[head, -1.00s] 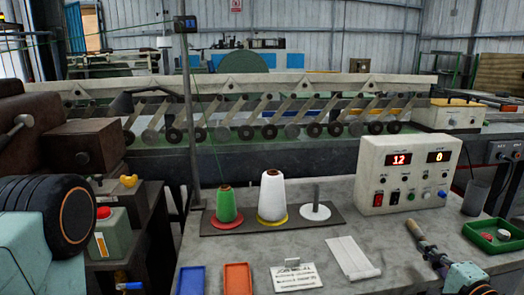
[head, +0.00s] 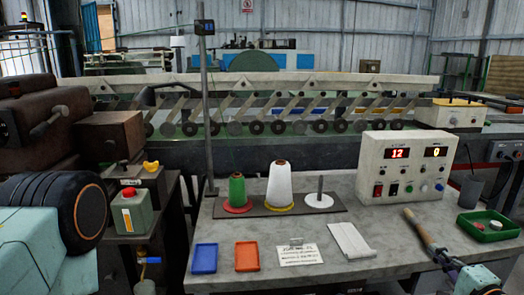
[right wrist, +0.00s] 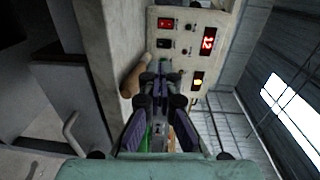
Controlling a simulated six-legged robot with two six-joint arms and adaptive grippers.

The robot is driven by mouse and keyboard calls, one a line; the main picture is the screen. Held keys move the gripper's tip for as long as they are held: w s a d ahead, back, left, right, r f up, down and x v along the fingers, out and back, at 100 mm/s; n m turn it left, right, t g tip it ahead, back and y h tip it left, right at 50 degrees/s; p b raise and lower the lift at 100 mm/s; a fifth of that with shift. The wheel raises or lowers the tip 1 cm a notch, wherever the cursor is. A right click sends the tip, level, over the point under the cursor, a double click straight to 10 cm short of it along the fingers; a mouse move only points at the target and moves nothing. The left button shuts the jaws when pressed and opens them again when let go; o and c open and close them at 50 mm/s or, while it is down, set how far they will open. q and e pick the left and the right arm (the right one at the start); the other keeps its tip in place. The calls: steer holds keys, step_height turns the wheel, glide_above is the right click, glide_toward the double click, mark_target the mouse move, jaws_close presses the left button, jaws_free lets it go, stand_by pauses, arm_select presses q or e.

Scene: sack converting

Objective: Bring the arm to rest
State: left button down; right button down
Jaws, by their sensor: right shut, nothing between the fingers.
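My right gripper (head: 442,257) comes in at the bottom right of the head view, low over the front right of the grey table (head: 350,208). In the right wrist view its dark fingers (right wrist: 160,78) are closed together with nothing between them. A brown wooden handle (head: 418,228) lies on the table just beyond the fingertips. It also shows beside the fingertips in the right wrist view (right wrist: 135,78), and I cannot tell whether they touch. My left gripper is not in view.
A control box (head: 408,180) with red displays stands behind the handle. A green tray (head: 466,232) is to the right. A green cone (head: 237,190) and a white cone (head: 279,183) stand on a dark plate. Blue (head: 204,258) and orange (head: 247,256) trays lie at the front left.

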steer(key=s+a+f+n+g, duration=0.95)
steer(key=s+a+f, duration=0.25)
steer(key=f, duration=0.4)
steer(key=s+a+f+n+g, duration=0.2)
steer(key=s, duration=0.6)
steer(key=s+a+f+n+g, duration=0.2)
steer(key=s+a+g, duration=0.1)
steer(key=s, duration=0.5)
steer(key=s+a+f+n+g+h, duration=0.1)
steer(key=s+a+f+n+g, duration=0.1)
steer(key=s, duration=0.7)
steer(key=shift+a+n+g, duration=0.2)
steer(key=shift+n+g, duration=0.25)
steer(key=shift+w, duration=0.1)
